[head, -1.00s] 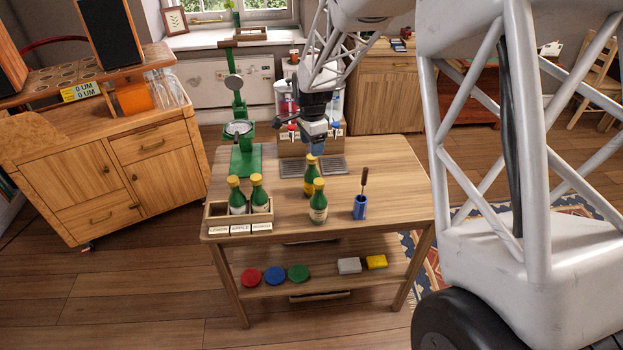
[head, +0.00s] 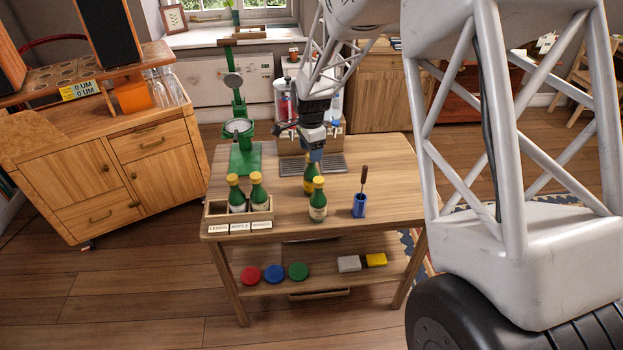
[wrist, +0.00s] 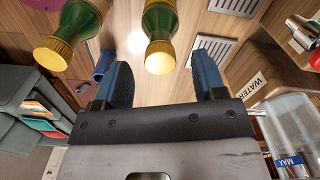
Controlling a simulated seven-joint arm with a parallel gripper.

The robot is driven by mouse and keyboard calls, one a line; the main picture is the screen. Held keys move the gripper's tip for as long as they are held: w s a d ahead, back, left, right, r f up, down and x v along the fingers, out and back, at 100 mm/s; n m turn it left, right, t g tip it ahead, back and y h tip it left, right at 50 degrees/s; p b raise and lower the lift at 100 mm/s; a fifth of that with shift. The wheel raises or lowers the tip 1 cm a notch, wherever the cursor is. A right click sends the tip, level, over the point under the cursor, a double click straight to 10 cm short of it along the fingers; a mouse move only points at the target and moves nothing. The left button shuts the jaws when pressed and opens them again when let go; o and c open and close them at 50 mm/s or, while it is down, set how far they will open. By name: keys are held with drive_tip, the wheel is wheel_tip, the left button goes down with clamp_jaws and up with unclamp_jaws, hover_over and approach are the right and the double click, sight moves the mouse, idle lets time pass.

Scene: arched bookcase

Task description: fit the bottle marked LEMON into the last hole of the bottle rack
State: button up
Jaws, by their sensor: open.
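Two loose green bottles with yellow caps stand upright on the table: a nearer one (head: 317,203) and a farther one (head: 309,185) partly behind it. Their label words are too small to read. My gripper (head: 315,154) is open just above the farther bottle. In the wrist view, the farther bottle's cap (wrist: 160,57) shows beyond the gap between my fingers (wrist: 163,76), and the nearer bottle (wrist: 82,24) lies left of it. The wooden bottle rack (head: 239,227) stands at the table's front left. It holds two similar bottles (head: 236,197) (head: 258,194); its left hole, above the LEMON label, is empty.
A blue holder (head: 359,206) with a dark-handled tool stands right of the loose bottles. A green press (head: 244,155) stands at the back left. A dispenser with drip trays (head: 298,165) is behind my gripper. The table's right side (head: 393,180) is clear.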

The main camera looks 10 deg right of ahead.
sight(312, 175)
drive_tip(key=shift+f, duration=0.1)
drive_tip(key=shift+d+f, duration=0.15)
drive_tip(key=shift+f, duration=2.3)
drive_tip(key=shift+c, duration=0.5)
clamp_jaws()
